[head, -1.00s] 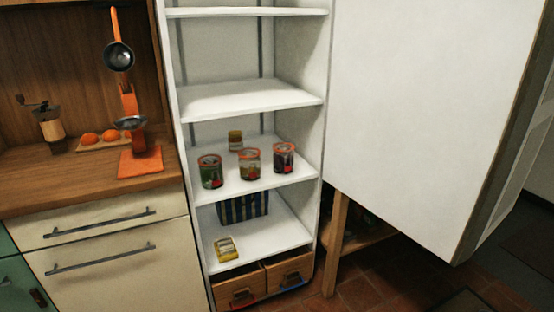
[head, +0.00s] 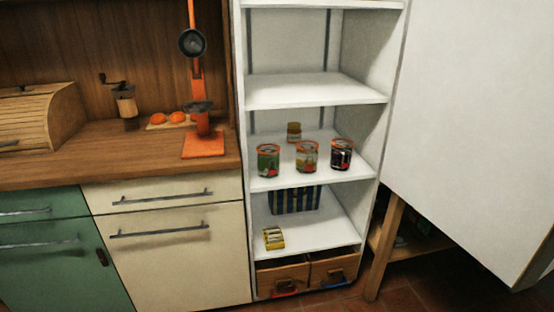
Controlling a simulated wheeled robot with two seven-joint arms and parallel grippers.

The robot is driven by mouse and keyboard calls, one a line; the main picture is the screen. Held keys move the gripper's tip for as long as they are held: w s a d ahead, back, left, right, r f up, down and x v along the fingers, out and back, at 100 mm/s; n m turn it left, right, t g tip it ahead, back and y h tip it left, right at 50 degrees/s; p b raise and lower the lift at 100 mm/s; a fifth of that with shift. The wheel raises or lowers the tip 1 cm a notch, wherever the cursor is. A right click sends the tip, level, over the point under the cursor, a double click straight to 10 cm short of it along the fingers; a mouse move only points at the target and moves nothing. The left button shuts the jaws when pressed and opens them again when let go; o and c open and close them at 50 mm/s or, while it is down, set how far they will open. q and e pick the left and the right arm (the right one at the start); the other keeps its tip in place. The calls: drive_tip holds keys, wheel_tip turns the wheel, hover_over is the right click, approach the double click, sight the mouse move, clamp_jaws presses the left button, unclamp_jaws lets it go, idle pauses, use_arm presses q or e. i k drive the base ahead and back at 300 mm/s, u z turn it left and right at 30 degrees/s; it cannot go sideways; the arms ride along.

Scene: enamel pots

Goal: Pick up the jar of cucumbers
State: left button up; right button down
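Three glass jars with orange-red rims stand in a row on the middle shelf (head: 290,178) of the open white cupboard in the head view. The left jar (head: 268,160) has dark green contents and looks most like the jar of cucumbers, though its label is too small to read. The middle jar (head: 306,157) has yellowish contents. The right jar (head: 341,154) is dark. A small yellow-brown jar (head: 294,132) stands behind them. Neither of my grippers is in view.
The cupboard door (head: 470,120) stands open on the right. A striped box (head: 294,200) and a yellow packet (head: 274,238) are on the shelf below, above two wooden drawers (head: 283,278). A wooden counter with a grinder (head: 126,103) is at left. The shelf above the jars is empty.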

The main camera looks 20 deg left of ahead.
sight(262, 161)
drive_tip(key=u, duration=0.45)
drive_tip(key=i, duration=0.7)
drive_tip(key=u, duration=0.9)
drive_tip(key=i, duration=0.85)
drive_tip(key=u, duration=0.05)
